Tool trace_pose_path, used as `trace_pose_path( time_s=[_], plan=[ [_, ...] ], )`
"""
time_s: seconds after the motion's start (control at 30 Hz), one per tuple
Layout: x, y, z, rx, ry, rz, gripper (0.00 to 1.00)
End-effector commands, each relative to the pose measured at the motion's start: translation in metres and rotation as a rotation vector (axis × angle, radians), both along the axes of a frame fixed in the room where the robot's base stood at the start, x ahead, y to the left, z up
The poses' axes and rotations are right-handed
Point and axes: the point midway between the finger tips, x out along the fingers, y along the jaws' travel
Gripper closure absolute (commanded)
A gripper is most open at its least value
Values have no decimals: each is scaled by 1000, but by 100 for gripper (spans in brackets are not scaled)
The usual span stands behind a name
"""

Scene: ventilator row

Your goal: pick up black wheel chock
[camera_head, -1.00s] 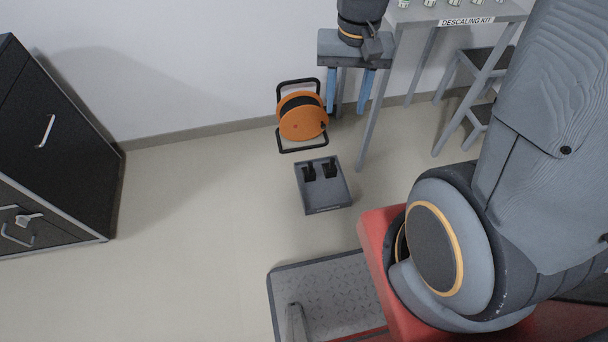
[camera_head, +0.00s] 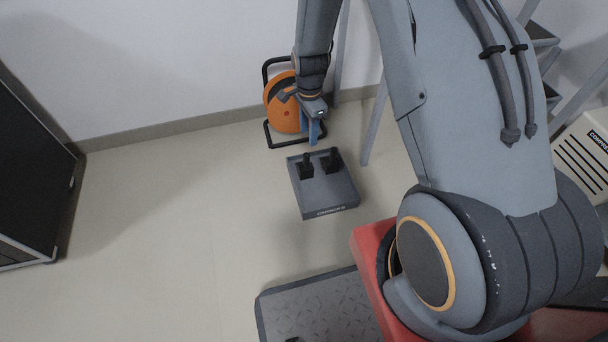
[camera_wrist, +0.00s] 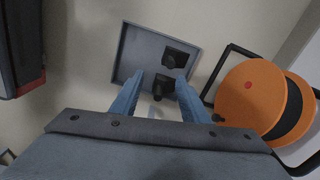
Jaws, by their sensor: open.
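Two black wheel chocks, one on the left (camera_head: 306,170) and one on the right (camera_head: 331,162) in the head view, sit in a shallow grey tray (camera_head: 325,199) on the floor. My gripper (camera_head: 315,138) points down over the tray's far edge, its blue fingers open and empty. In the wrist view one chock (camera_wrist: 163,90) shows low between the fingers, and the other chock (camera_wrist: 177,58) lies beyond it near the right fingertip. The gap between my gripper (camera_wrist: 160,78) and the chocks is hard to judge.
An orange cable reel (camera_head: 284,108) with a black frame stands by the wall, close beside my gripper. A dark cabinet (camera_head: 30,170) is at far left. The floor between cabinet and tray is clear.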

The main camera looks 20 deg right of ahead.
Motion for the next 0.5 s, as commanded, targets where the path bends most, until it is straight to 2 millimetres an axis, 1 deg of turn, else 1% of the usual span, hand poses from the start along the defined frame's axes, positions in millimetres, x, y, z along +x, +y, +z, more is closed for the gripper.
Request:
trace_pose_path(
  time_s=[0.03,0.1,0.2,0.5],
  plan=[
    [8,0,-31,0,2,-39,59],
    [15,0,-54,0,1,-91,59],
    [21,0,-77,0,0,-145,59],
    [25,0,-110,0,-1,-187,59]
  ],
)
